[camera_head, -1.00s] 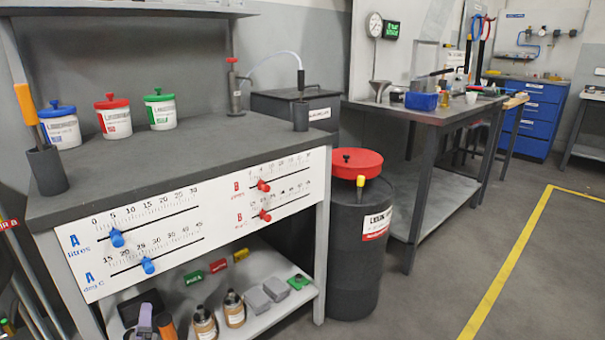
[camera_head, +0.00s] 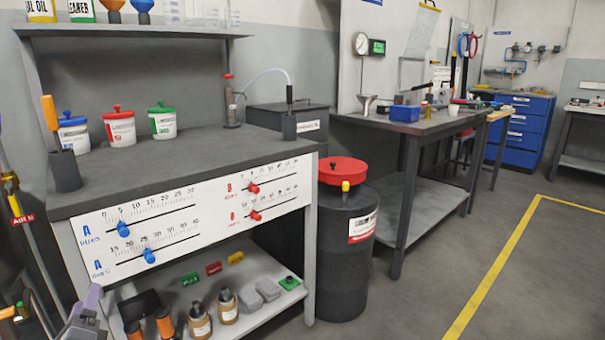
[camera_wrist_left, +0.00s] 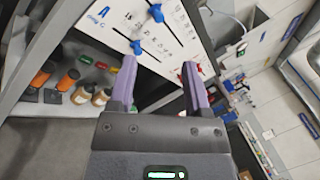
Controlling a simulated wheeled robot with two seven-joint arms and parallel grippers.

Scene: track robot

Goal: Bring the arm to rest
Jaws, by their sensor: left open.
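My left gripper (camera_head: 90,302) shows at the lower left of the head view, with a purple finger, in front of the workbench's lower left part. In the left wrist view, its two purple fingers stand apart with nothing between them (camera_wrist_left: 158,82). The gripper is open and empty. Beyond the fingers is the bench's white slider panel (camera_wrist_left: 150,35), seen tilted. My right gripper is in no view.
The grey workbench (camera_head: 160,160) has a white panel with blue and red sliders. Brown bottles (camera_head: 200,318) stand on its lower shelf (camera_head: 265,312). A black drum (camera_head: 345,260) with a red funnel (camera_head: 343,170) stands to the right. The floor (camera_head: 420,300) beyond is clear.

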